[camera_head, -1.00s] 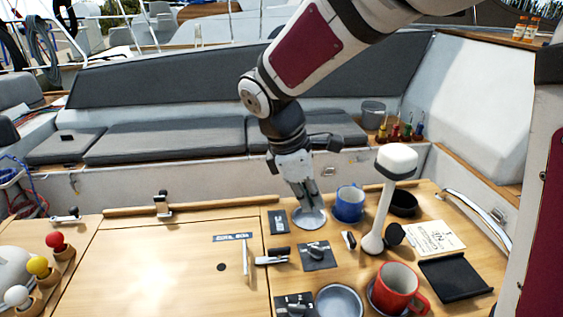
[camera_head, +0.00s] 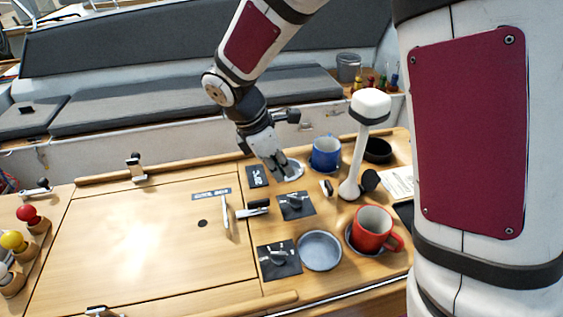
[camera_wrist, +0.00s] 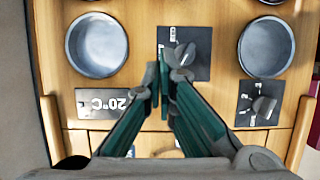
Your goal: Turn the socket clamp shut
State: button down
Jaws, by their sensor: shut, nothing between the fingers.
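My gripper (camera_head: 283,176) is closed and empty, pointing down over the wooden table in the head view. It hangs by a pale round dish (camera_head: 293,171), near a dark square plate with a grey lever (camera_head: 296,204). In the wrist view the fingers (camera_wrist: 166,88) reach toward this plate and lever (camera_wrist: 185,55); I cannot tell whether they touch. No readable marking shows which part is the socket clamp.
A white lamp-like post (camera_head: 357,150) stands upright beside a blue mug (camera_head: 326,153). A red mug (camera_head: 372,229) and a grey dish (camera_head: 320,250) are nearer the front. A chrome latch (camera_head: 227,214) sits left of the plates. The left wooden panel (camera_head: 140,240) is mostly clear.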

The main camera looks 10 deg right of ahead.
aim_at(334, 184)
jog(key=x, duration=0.5)
jog(key=shift+s+f, duration=0.1)
jog(key=shift+f, duration=0.15)
jog(key=d+p, duration=0.1)
jog(key=d, duration=0.2)
jog(key=shift+d+f, duration=0.15)
jog(key=shift+d, duration=0.5)
